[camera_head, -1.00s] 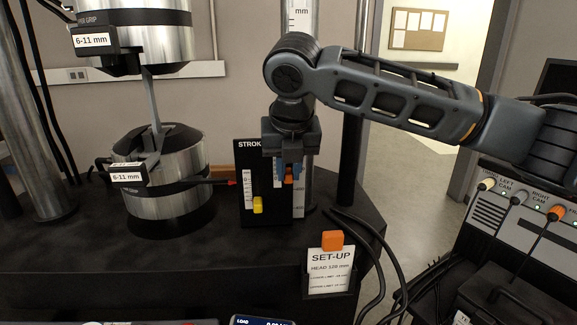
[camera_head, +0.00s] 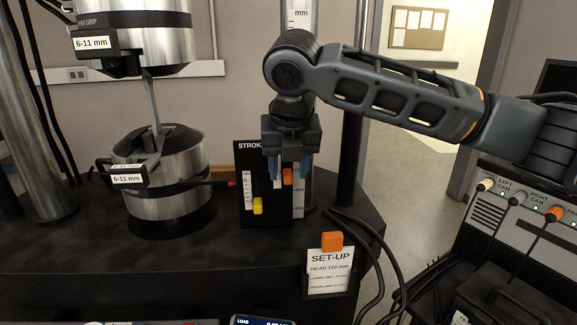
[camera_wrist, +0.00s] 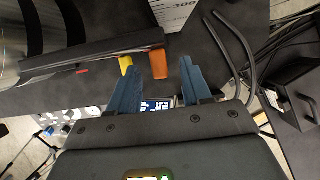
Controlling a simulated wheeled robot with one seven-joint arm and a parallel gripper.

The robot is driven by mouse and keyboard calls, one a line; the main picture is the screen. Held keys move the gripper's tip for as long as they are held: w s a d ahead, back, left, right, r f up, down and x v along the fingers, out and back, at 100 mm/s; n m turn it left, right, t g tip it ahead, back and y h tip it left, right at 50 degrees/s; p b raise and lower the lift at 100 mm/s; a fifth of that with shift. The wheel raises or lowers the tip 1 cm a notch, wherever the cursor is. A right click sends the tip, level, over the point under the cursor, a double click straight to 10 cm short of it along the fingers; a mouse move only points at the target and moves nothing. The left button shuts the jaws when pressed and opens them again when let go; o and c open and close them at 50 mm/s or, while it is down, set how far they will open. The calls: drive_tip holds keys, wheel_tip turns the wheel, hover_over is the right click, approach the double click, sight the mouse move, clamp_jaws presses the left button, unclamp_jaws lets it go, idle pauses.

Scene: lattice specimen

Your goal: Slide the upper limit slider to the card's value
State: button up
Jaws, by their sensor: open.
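The black stroke panel (camera_head: 246,163) stands upright in the middle of the head view, with scale strips on its face. An orange slider (camera_head: 287,177) sits high on the right track, and a yellow slider (camera_head: 257,206) sits low on the left track. My gripper (camera_head: 289,178) points down in front of the panel, its blue fingers apart. In the wrist view the orange slider (camera_wrist: 159,64) lies just beyond the fingertips (camera_wrist: 158,72), not clasped. The yellow slider (camera_wrist: 126,65) is beside it. The set-up card (camera_head: 330,272) reads head 120 mm; its limit lines are too small to read.
A test machine with steel grips (camera_head: 170,190) holding a specimen stands at the left. Black cables (camera_head: 372,250) curve beside the card. A control box (camera_head: 520,230) with knobs is at the right.

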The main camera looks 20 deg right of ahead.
drive_tip(key=p+v, duration=0.3)
drive_tip(key=v, duration=0.2)
drive_tip(key=shift+r+p, duration=0.1)
drive_tip(key=shift+p, duration=0.25)
drive_tip(key=d+b+v, duration=0.1)
drive_tip(key=v, duration=0.6)
drive_tip(key=shift+a+r, duration=0.4)
drive_tip(key=shift+a, duration=0.15)
drive_tip(key=shift+s, duration=0.1)
idle(1.7)
